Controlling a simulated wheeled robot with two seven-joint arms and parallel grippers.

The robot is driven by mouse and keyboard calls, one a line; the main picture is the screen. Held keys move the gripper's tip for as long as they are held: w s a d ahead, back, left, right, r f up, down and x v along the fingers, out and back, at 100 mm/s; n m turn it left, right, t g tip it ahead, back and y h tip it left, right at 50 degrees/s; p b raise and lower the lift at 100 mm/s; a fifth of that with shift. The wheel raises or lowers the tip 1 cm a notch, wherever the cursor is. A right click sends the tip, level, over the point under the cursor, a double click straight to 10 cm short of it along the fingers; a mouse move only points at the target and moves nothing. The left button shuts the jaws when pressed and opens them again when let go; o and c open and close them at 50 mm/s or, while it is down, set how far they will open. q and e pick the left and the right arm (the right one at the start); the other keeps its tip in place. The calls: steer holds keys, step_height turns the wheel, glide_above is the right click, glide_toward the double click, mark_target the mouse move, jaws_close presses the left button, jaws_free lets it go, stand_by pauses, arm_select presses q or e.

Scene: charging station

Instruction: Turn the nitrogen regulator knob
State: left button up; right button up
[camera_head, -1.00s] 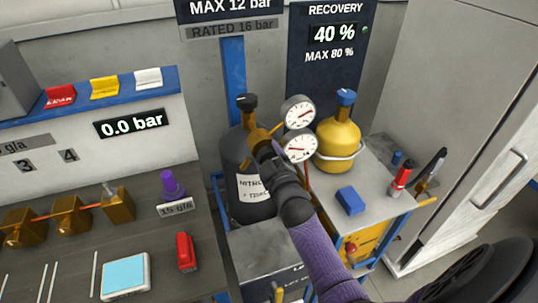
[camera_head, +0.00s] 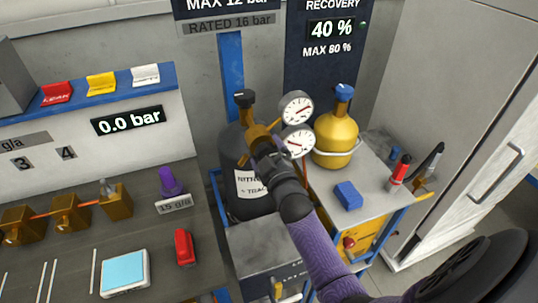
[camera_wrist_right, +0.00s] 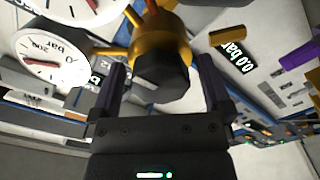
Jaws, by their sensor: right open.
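The dark nitrogen cylinder (camera_head: 234,150) stands upright with a black-topped valve and a brass regulator (camera_head: 258,133). Two white round gauges (camera_head: 297,109) sit on the regulator's right side. In the right wrist view the dark faceted regulator knob (camera_wrist_right: 161,78) sits in front of the brass body (camera_wrist_right: 158,38). My right gripper (camera_head: 266,152) is at the regulator in the head view, its arm hiding part of the cylinder and the knob. In the wrist view the right gripper (camera_wrist_right: 162,95) is open, with one finger on each side of the knob and visible gaps. My left gripper is not in view.
A yellow recovery cylinder (camera_head: 338,135) stands to the right on a cart with a blue block (camera_head: 348,195). A bench at left holds brass valves (camera_head: 70,212), a purple knob (camera_head: 171,182) and a red item (camera_head: 184,247). A tall cabinet (camera_head: 455,110) bounds the right.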

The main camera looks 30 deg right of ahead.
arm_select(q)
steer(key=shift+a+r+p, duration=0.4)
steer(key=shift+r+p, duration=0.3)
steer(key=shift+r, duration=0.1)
arm_select(e)
steer(key=v, duration=1)
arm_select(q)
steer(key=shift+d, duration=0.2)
arm_select(e)
steer(key=shift+w, duration=0.1)
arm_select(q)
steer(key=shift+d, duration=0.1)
arm_select(e)
steer(key=shift+f, duration=0.1)
